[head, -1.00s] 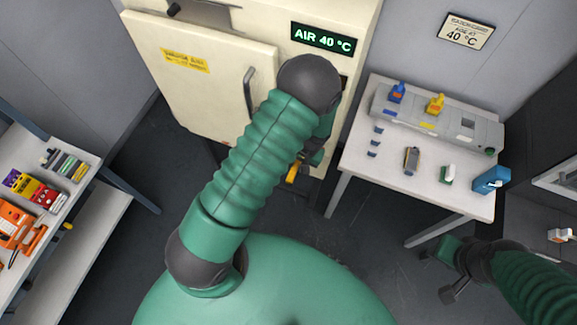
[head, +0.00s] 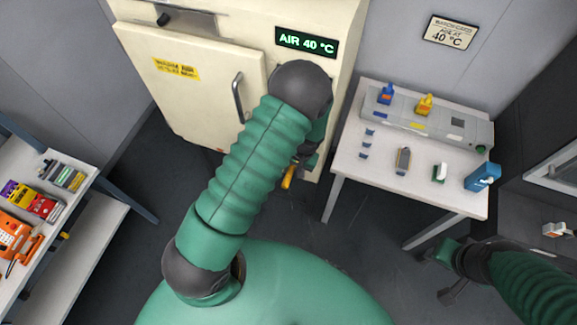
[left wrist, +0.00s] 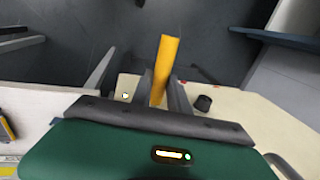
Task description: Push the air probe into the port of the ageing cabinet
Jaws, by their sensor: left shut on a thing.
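The yellow air probe (head: 288,178) shows below my left gripper (head: 299,165) in the head view, in front of the cream ageing cabinet (head: 200,110). In the left wrist view the probe (left wrist: 168,62) stands between the two grey fingers of my left gripper (left wrist: 159,92), which is shut on it. The cabinet's cream surface (left wrist: 235,105) lies close beyond the fingers. The port cannot be made out; my left arm covers part of the cabinet front. My right gripper (head: 445,268) hangs at the lower right, away from the cabinet; its jaw state is unclear.
A lit display (head: 307,42) on the cabinet reads AIR 40 °C. A white table (head: 345,170) right of the cabinet carries a grey fixture, small bottles and a blue container (head: 482,177). A shelf (head: 95,215) with coloured items stands at the left. Dark floor lies between.

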